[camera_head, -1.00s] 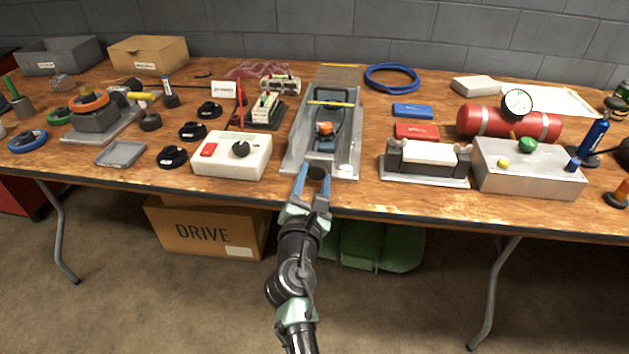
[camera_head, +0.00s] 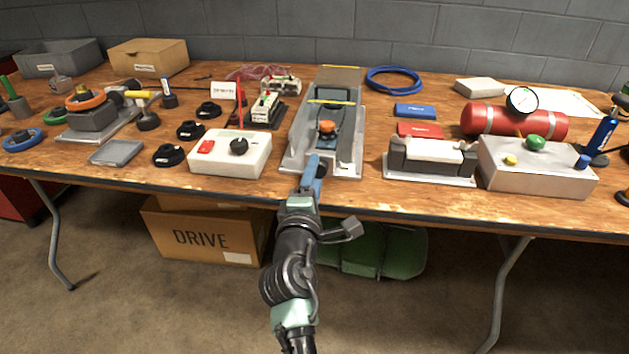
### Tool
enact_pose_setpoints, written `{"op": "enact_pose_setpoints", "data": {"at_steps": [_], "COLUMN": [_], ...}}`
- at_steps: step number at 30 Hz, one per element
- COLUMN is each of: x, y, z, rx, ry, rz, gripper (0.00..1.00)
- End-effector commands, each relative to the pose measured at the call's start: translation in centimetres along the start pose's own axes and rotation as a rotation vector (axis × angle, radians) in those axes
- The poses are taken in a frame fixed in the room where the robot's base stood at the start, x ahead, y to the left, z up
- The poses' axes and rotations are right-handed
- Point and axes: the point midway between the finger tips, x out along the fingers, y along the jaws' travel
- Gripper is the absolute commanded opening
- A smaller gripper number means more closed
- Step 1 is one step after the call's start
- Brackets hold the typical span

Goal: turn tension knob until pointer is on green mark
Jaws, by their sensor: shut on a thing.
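The tension knob (camera_head: 321,171) is a small dark knob at the front end of a long grey metal tray device (camera_head: 345,155), near the table's front edge. My gripper (camera_head: 314,170) is at this front end, with its blue fingers shut on the knob and seen nearly edge-on. The fingers and wrist hide much of the knob. An orange part (camera_head: 326,127) and a dark belt-like loop (camera_head: 333,97) sit inside the device. I cannot make out the pointer or the green mark at this size.
A white box (camera_head: 230,158) with a red button and black knob stands close left. A black ring-shaped part (camera_head: 168,155) lies further left. The table's front edge runs just under my wrist.

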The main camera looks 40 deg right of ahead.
Motion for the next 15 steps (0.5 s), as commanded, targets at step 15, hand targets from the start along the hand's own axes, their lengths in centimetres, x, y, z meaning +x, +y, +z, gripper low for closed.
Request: {"op": "enact_pose_setpoints", "data": {"at_steps": [15], "x": [-0.02], "y": [-0.21], "z": [-0.04], "rx": [0.490], "ry": [0.000], "rz": [0.000], "gripper": [0.00]}}
